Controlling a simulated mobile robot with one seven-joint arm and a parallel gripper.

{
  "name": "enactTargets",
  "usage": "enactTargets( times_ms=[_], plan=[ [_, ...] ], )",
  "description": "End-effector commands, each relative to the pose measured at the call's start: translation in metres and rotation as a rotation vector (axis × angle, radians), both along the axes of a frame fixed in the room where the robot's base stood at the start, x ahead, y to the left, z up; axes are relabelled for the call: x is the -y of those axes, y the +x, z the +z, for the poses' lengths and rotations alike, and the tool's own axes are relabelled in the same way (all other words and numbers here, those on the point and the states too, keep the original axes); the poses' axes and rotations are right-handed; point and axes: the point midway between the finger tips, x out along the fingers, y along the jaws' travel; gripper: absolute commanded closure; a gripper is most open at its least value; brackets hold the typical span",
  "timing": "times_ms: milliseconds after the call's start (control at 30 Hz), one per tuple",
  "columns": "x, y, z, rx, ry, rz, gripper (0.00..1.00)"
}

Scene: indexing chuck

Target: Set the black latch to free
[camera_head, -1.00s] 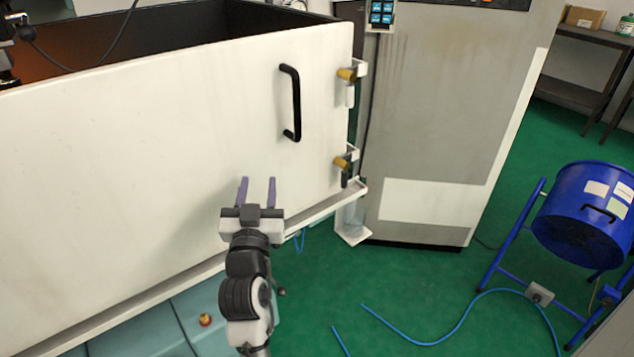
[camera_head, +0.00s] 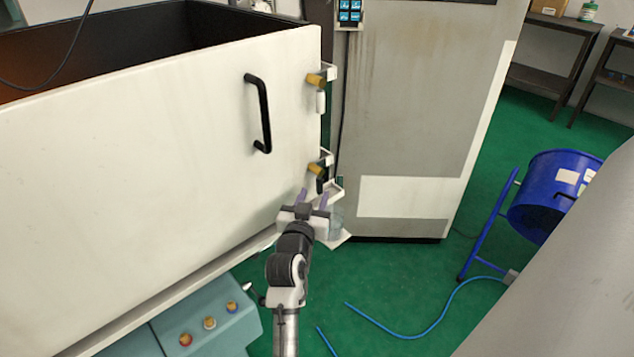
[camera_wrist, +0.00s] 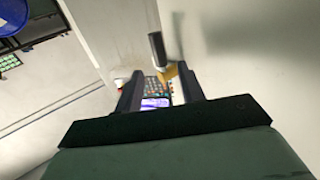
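The black latch (camera_head: 321,181) is the lower of two latches at the right end of the white door. It has a brass-coloured pivot (camera_head: 314,169) and a black handle hanging down from it. My gripper (camera_head: 313,197) is just below the latch in the head view, with its two purple fingers apart and empty. In the wrist view the black handle (camera_wrist: 157,46) and its brass part (camera_wrist: 171,73) appear just beyond the open fingers (camera_wrist: 158,82). I cannot tell whether a finger touches the handle.
The upper latch has a white handle (camera_head: 320,102). A black door handle (camera_head: 262,115) stands out to its left. A white ledge (camera_head: 333,190) lies beside the lower latch. A grey cabinet (camera_head: 410,130) stands to the right. A blue drum fan (camera_head: 545,195) stands further right on open green floor.

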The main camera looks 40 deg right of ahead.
Motion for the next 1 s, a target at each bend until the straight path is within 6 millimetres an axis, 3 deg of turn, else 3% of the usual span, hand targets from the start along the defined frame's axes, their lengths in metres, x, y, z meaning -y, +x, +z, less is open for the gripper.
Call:
enactTargets(
  times_ms=[100,300,667,933,1000],
  plan=[
    [0.017,0.013,0.003,0.002,0.001,-0.001,0.61],
    [0.032,0.025,0.001,0.0,0.0,0.0,0.61],
    [0.035,0.027,0.0,0.0,0.0,0.001,0.61],
    [0.034,0.027,0.0,0.0,0.0,0.001,0.97],
    [0.034,0.027,0.0,0.0,0.0,0.001,1.0]
  ],
)
